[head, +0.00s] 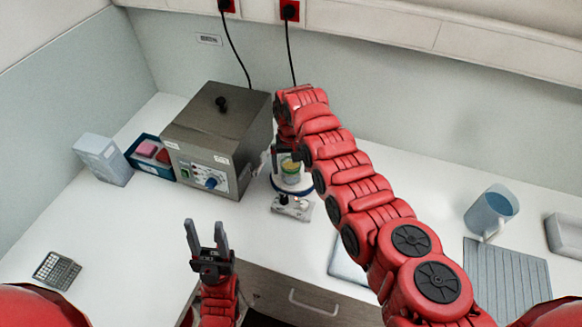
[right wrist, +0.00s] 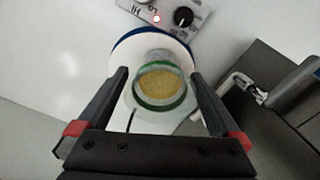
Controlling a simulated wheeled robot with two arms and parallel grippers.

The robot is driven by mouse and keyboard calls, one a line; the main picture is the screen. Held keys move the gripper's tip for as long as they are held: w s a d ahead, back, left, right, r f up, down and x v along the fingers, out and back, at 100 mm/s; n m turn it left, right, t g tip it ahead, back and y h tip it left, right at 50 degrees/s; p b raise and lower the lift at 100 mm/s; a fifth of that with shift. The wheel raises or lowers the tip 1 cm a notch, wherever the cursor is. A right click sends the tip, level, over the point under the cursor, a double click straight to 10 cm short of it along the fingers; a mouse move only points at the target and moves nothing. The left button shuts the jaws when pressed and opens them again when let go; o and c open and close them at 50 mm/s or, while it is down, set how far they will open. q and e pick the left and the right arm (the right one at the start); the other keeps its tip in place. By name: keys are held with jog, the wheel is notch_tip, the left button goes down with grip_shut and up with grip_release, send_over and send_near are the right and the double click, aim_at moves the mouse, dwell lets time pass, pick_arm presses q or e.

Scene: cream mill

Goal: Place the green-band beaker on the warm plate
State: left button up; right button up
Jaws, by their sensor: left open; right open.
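The green-band beaker (right wrist: 160,86), clear with yellowish contents, appears to stand upright on the warm plate (right wrist: 183,60), a round white top with a blue rim. In the head view the beaker (head: 291,171) is partly hidden by my right gripper, and the warm plate (head: 293,188) shows below it. My right gripper (right wrist: 160,74) is open, with one finger on each side of the beaker; I cannot tell whether the fingers touch it. My left gripper (head: 206,224) is open and empty over the front of the bench, left of the plate.
A steel box with a lid (head: 217,125) stands close left of the plate. A blue tray (head: 150,160), a pale carton (head: 102,158) and a dark rack (head: 57,270) are further left. A blue jug (head: 491,211) and a ribbed mat (head: 508,276) lie right.

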notch_tip(320, 180, up, 12)
jog(key=b, duration=0.4)
jog(key=shift+f, duration=0.25)
